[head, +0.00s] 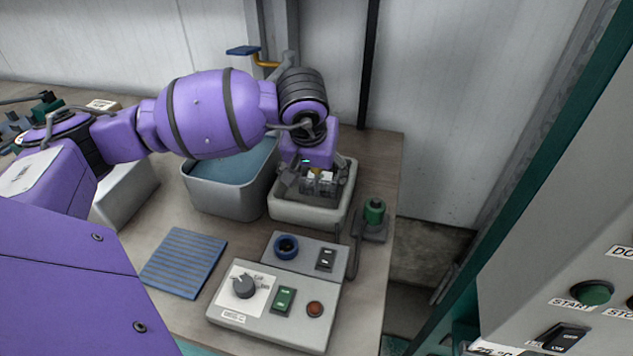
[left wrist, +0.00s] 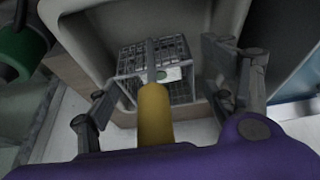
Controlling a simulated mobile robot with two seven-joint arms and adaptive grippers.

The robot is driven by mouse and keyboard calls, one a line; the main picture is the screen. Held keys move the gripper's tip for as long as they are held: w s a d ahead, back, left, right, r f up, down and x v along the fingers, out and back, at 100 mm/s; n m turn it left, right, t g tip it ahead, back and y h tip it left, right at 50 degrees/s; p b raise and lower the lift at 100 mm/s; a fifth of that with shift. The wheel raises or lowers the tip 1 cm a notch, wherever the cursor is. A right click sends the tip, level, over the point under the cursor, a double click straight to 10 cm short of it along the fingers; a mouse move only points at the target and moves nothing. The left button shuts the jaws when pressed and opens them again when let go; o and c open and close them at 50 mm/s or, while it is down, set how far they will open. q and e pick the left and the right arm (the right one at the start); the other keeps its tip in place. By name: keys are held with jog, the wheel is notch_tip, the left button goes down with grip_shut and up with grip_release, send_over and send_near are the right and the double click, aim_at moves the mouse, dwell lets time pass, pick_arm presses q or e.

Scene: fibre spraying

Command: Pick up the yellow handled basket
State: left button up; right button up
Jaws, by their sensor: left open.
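The basket is a grey wire-like crate with a yellow handle (left wrist: 155,115) in the left wrist view. Its grid body (left wrist: 180,75) sits inside a light grey tub (left wrist: 85,32). My left gripper (left wrist: 168,105) is open, with one finger on each side of the yellow handle. In the head view my left gripper (head: 312,180) reaches down into the light grey tub (head: 310,217) and hides most of the basket. My right gripper is not in view.
A water-filled bin (head: 228,190) stands left of the tub. A control box (head: 275,300) with knob and buttons and a blue striped cloth (head: 184,262) lie in front. A green-topped device (head: 374,212) stands right of the tub. A panel (head: 570,270) fills the right.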

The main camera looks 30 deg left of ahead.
pick_arm(q)
jog(key=c, duration=1)
jog(key=shift+c, duration=0.2)
jog(key=shift+r, duration=0.1)
jog(key=shift+r, duration=1.45)
jog(key=s+a+r+p, duration=0.2)
jog(key=s+a+r, duration=0.2)
jog(key=s+r, duration=0.6)
jog(key=shift+s, duration=1.7)
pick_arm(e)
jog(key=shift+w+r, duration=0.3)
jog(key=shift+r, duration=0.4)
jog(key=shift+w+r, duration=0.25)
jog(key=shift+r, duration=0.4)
